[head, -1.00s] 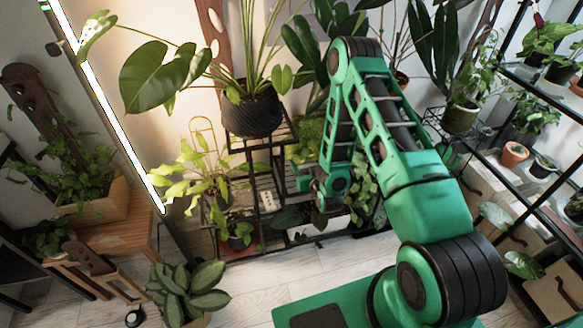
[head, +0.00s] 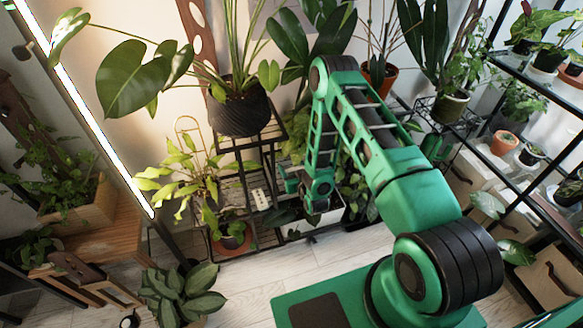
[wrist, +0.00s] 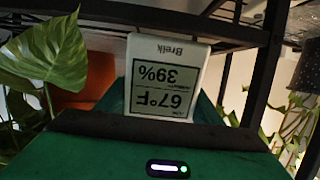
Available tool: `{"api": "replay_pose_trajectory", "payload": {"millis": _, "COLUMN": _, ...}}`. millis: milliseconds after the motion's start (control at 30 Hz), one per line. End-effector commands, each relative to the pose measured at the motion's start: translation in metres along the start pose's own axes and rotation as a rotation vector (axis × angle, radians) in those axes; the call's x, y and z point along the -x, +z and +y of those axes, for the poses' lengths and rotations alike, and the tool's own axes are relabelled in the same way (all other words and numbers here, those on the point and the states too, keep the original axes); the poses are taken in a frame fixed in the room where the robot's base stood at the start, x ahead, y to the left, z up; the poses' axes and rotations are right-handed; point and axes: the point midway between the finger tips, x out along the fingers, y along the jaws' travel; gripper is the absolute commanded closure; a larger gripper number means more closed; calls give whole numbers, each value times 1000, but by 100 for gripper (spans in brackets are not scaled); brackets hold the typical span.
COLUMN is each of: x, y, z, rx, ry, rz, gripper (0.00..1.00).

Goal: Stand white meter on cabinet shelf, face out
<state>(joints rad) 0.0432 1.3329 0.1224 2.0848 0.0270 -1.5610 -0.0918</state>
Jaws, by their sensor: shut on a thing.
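The white meter (wrist: 165,77) is held by my gripper (wrist: 150,125) in the wrist view. Its display reads 67°F and 39%, upside down in that picture, with the face toward the wrist camera. My gripper is shut on the meter near its display end. In the head view my gripper (head: 290,183) is beside the black metal plant rack (head: 240,165), low and right of the big dark pot; the meter cannot be made out there. In the wrist view a black shelf frame (wrist: 215,25) is close behind the meter. I cannot tell whether they touch.
A dark ribbed pot (head: 238,108) stands on the rack top. A white socket strip (head: 260,198) is left of my gripper. Leafy plants crowd both sides, and a large leaf (wrist: 45,55) is near in the wrist view. A glass-shelved rack (head: 545,95) stands right. The floor (head: 245,280) in front is partly clear.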

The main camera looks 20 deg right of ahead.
Motion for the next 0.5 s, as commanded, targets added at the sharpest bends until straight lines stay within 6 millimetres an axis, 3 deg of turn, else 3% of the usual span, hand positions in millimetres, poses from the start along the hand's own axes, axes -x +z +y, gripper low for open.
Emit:
{"api": "replay_pose_trajectory", "payload": {"millis": 233, "x": 0, "y": 1, "z": -2, "rx": 2, "ry": -2, "rz": 0, "gripper": 66}}
{"api": "replay_pose_trajectory", "payload": {"millis": 267, "x": 0, "y": 1, "z": -2, "rx": 2, "ry": -3, "rz": 0, "gripper": 35}}
{"api": "replay_pose_trajectory", "payload": {"millis": 500, "x": 0, "y": 1, "z": -4, "rx": 2, "ry": -4, "rz": 0, "gripper": 32}}
